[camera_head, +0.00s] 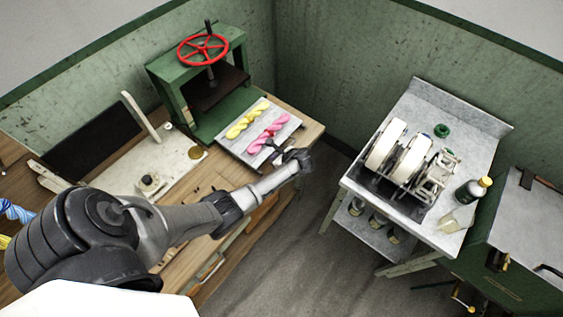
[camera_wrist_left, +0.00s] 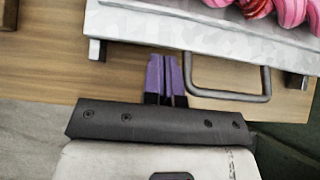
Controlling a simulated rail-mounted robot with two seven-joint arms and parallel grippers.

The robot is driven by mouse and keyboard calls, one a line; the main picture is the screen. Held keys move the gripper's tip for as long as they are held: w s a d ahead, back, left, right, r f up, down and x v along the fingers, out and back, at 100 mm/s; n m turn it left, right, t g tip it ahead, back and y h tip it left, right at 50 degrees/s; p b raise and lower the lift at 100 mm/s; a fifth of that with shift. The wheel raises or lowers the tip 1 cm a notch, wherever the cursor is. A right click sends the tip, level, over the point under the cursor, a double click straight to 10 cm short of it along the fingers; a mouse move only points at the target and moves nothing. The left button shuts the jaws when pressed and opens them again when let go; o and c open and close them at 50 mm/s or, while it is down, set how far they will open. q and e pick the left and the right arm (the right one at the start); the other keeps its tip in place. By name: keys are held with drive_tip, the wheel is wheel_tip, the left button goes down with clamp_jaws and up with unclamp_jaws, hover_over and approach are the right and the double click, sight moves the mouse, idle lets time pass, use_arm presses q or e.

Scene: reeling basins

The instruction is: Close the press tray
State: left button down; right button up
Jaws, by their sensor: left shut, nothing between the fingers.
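The press tray (camera_head: 285,131) is a pale flat tray pulled out in front of the green press (camera_head: 178,94). It carries a yellow skein (camera_head: 247,119) and a pink skein (camera_head: 268,132). In the left wrist view the tray's front edge (camera_wrist_left: 150,27) and its grey U-shaped handle (camera_wrist_left: 228,96) show. My left gripper (camera_head: 274,147) is at the tray's front edge. Its purple fingers (camera_wrist_left: 166,62) are shut and empty, just left of the handle; I cannot tell whether they touch it or the tray. My right gripper is not in view.
The press has a red handwheel (camera_head: 203,49) on top and stands on a wooden table (camera_head: 310,127). A pale board (camera_head: 135,170) lies left of the tray. A metal-topped stand (camera_head: 468,150) with white reels is at the right. Open floor lies between.

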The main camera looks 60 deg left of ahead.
sight(234, 130)
use_arm(q)
drive_tip(key=shift+s+a, duration=0.1)
drive_tip(key=shift+a, duration=0.3)
drive_tip(key=a, duration=0.2)
drive_tip(key=s+a+p, duration=0.1)
drive_tip(key=a, duration=0.2)
drive_tip(key=s+a+p, duration=0.1)
drive_tip(key=a, duration=0.2)
drive_tip(key=shift+s+a+r, duration=0.15)
drive_tip(key=shift+s+a, duration=0.1)
drive_tip(key=s+a, duration=0.1)
drive_tip(key=a, duration=0.3)
drive_tip(key=s+a+b, duration=0.1)
drive_tip(key=a, duration=0.3)
drive_tip(key=s+a, duration=0.1)
drive_tip(key=a, duration=0.3)
drive_tip(key=shift+s+a, duration=0.1)
drive_tip(key=shift+s, duration=0.1)
